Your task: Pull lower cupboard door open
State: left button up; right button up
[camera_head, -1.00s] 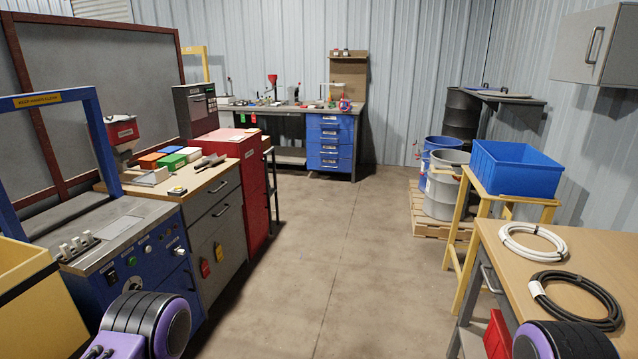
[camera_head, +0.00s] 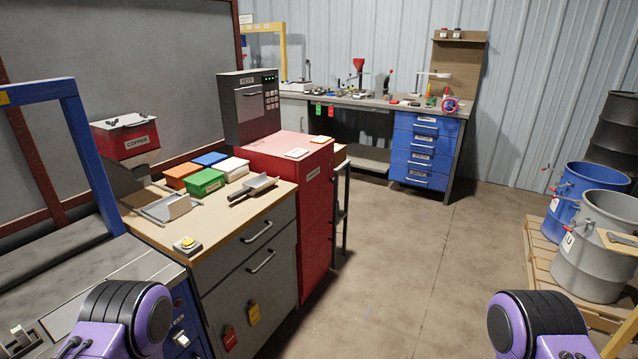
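The grey cupboard under the wood-topped counter (camera_head: 130,222) stands at centre left. Its lower door (camera_head: 275,290) looks shut and flush, with a slanting bar handle (camera_head: 262,261) near its top edge. A drawer front (camera_head: 230,255) with its own bar handle (camera_head: 257,231) sits above it. A red tag or padlock (camera_head: 230,338) and a yellow one (camera_head: 253,312) hang on the lower front. Purple and black parts of both my arms show at the bottom, apart from the cupboard. Neither gripper is in view.
A red cabinet (camera_head: 315,220) stands right beside the cupboard. A blue machine panel (camera_head: 185,325) is on its near left. Clear floor (camera_head: 400,270) lies to the right, up to a pallet (camera_head: 540,260) with drums (camera_head: 595,245).

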aim_at(316, 243)
jog(key=z, duration=0.25)
jog(key=i, duration=0.8)
jog(key=z, duration=1)
jog(key=i, duration=1.7)
jog(key=u, duration=1.1)
jog(key=i, duration=0.6)
jog(key=z, duration=0.05)
